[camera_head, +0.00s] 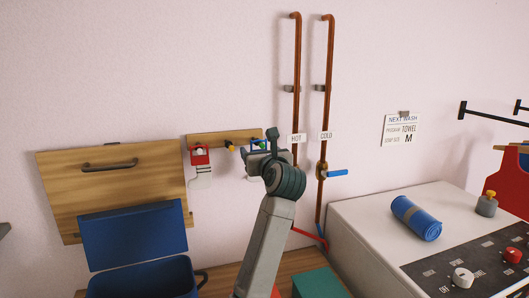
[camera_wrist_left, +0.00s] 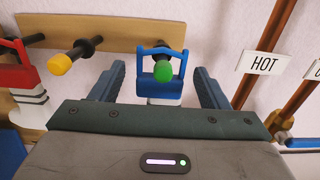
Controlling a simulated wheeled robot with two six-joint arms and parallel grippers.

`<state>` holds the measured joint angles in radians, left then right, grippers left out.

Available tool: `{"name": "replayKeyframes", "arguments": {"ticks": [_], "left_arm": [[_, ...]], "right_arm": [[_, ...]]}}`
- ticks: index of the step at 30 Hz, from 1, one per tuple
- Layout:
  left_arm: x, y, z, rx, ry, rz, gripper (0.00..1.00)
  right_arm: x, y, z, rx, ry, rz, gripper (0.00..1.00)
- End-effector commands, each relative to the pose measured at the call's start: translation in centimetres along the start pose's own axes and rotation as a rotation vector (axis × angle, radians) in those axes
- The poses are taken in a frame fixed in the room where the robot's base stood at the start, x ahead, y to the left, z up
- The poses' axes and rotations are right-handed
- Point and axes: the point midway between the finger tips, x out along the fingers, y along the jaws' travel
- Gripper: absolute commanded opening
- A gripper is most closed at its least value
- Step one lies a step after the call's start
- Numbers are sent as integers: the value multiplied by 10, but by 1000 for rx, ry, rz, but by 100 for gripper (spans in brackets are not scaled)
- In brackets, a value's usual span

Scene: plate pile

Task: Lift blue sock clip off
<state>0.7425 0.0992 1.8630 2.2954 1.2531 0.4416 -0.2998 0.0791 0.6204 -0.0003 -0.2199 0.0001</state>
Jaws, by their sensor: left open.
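The blue sock clip (camera_wrist_left: 162,52) hangs by its square loop on the green-tipped peg (camera_wrist_left: 162,71) of a wooden rail. Part of a white sock (camera_wrist_left: 165,87) shows below the clip, and the rest is hidden behind my gripper body. My left gripper (camera_wrist_left: 160,76) is open, with one finger on each side of the blue clip and gaps visible. In the head view my left gripper (camera_head: 262,147) is at the rail's right end and covers most of the clip. My right gripper is in neither view.
A red clip (camera_head: 200,156) with a white sock hangs left of a yellow-tipped peg (camera_wrist_left: 60,64). Copper HOT and COLD pipes (camera_head: 296,70) rise close to the right. A white machine (camera_head: 345,215) bears a rolled blue towel (camera_head: 416,218). A blue bin (camera_head: 145,279) stands lower left.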

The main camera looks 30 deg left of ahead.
Motion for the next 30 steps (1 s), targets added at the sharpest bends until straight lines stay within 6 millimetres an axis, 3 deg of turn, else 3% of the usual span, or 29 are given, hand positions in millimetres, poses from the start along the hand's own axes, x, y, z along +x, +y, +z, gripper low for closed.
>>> {"name": "replayKeyframes", "arguments": {"ticks": [5, 13, 20, 30], "left_arm": [[10, 0, 0, 0, 1, 0, 69], [12, 0, 0, -1, 1, 0, 69], [11, 0, 0, -1, 1, 0, 24], [11, 0, 5, -2, 0, 0, 21]], "right_arm": [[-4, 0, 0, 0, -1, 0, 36], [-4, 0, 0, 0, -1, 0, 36], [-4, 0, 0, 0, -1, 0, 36], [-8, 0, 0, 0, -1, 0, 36]]}}
